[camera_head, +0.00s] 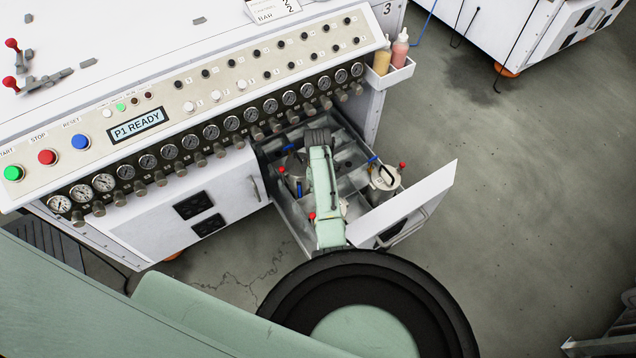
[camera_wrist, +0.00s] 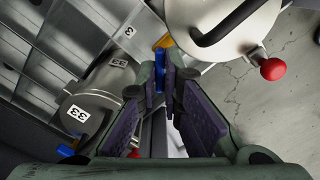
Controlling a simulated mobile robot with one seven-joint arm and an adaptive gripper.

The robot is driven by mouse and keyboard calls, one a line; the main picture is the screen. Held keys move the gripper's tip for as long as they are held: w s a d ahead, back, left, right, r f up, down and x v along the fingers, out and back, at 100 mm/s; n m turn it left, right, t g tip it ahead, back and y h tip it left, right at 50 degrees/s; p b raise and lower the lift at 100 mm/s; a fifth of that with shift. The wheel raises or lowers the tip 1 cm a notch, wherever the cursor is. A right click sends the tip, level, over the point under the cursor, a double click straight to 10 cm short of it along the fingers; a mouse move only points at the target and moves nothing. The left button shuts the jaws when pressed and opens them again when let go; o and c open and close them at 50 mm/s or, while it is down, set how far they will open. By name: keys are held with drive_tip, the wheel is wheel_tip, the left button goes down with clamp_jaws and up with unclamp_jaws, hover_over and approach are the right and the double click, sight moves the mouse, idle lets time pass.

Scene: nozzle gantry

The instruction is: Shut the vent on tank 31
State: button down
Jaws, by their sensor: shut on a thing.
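My gripper (camera_wrist: 166,78) reaches down into the open drawer (camera_head: 362,139). In the wrist view its purple-padded fingers are closed on a narrow blue lever (camera_wrist: 159,79), with a yellow part (camera_wrist: 164,42) just beyond. A pale tank (camera_wrist: 238,28) with a black handle and a red knob (camera_wrist: 272,69) is at the upper right. A grey tank labelled 33 (camera_wrist: 91,116) is at the left. No label 31 is readable, so I cannot tell which tank the lever belongs to. In the head view my arm hides the fingertips; a tank (camera_head: 384,179) stands at the drawer's right.
The drawer's white front panel (camera_head: 403,203) stands out toward the right. The console with gauges (camera_head: 210,132) and a display reading P1 READY (camera_head: 138,125) rises behind. A bottle holder (camera_head: 389,76) hangs at its right end. The floor at right is clear.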

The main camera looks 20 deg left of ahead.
drive_tip(key=n+p, duration=0.1)
drive_tip(key=n, duration=0.3)
drive_tip(key=shift+r+n, duration=0.1)
drive_tip(key=shift+n, duration=0.2)
drive_tip(key=n, duration=0.4)
drive_tip(key=shift+p, duration=0.3)
drive_tip(key=shift+n, duration=0.3)
drive_tip(key=c, duration=1.7)
unclamp_jaws()
wheel_tip(320, 180, up, 12)
drive_tip(key=shift+f, duration=0.1)
